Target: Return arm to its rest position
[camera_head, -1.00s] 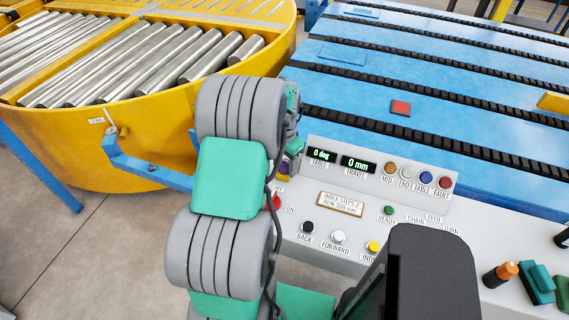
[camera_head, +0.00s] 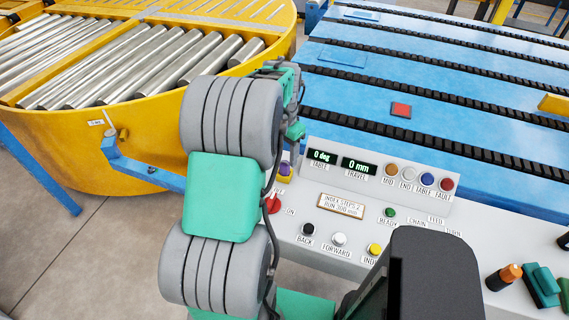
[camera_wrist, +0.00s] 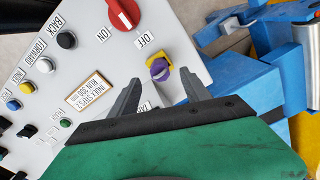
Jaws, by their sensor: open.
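My gripper (camera_wrist: 160,90) is open in the wrist view, with two grey fingers spread apart and nothing between them. It hangs over the control panel (camera_wrist: 105,70). The purple and yellow knob (camera_wrist: 160,70) shows just beyond the finger gap, and I cannot tell from this view how far off it is. In the head view my arm covers the left end of the panel and hides most of the gripper.
A red rotary switch (camera_wrist: 124,14) sits near the knob. Several push buttons and two displays reading 0 deg and 0 mm (camera_head: 340,160) are on the panel. A yellow roller turntable (camera_head: 150,120) stands behind left, a blue chain conveyor (camera_head: 450,90) behind right.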

